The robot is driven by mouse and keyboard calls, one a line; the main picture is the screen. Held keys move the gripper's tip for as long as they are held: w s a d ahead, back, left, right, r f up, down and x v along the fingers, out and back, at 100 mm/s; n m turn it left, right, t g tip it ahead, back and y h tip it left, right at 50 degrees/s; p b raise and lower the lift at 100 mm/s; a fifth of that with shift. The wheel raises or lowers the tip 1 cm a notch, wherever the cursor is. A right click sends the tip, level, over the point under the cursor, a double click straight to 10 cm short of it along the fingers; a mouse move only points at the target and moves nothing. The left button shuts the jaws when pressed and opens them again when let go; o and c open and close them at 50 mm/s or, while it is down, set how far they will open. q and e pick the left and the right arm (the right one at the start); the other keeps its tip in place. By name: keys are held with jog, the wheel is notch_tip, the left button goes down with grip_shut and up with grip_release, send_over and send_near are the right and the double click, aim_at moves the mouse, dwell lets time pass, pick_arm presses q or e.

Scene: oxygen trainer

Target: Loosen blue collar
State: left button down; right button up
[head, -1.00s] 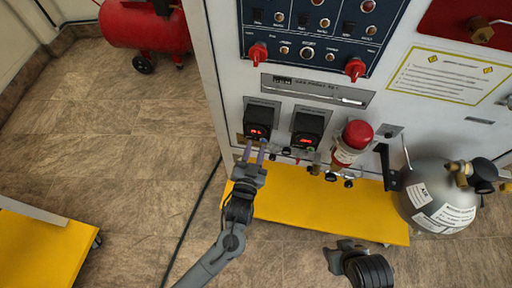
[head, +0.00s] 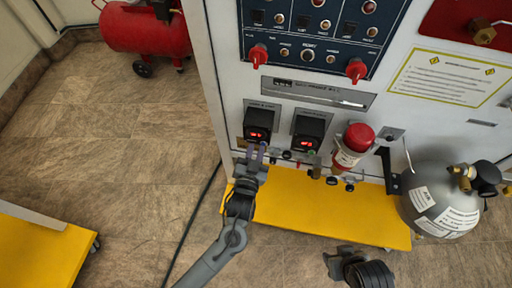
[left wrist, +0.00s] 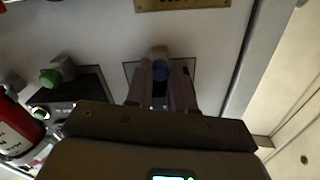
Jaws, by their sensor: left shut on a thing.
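The blue collar (left wrist: 159,74) shows in the left wrist view as a small blue fitting low on the pale panel. It sits between the two fingers of my left gripper (left wrist: 161,88), which is shut on it. In the head view my left gripper (head: 257,153) reaches to the panel just under the left black display box (head: 260,121). The collar is hidden behind the fingers there. My right gripper (head: 346,266) is dark and partly in view at the lower edge, away from the panel; its fingers are not clear.
A second display box (head: 308,130) and a red-capped cylinder (head: 354,146) are to the right. A green fitting (left wrist: 57,73) stands left of the collar in the wrist view. A grey tank (head: 437,199) and yellow base (head: 322,215) are close by.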

pick_arm(q)
jog(key=n+p, duration=0.3)
jog(key=n, duration=0.1)
jog(key=c, duration=1.3)
grip_release()
jog(key=shift+o, duration=0.2)
jog(key=shift+s, duration=0.15)
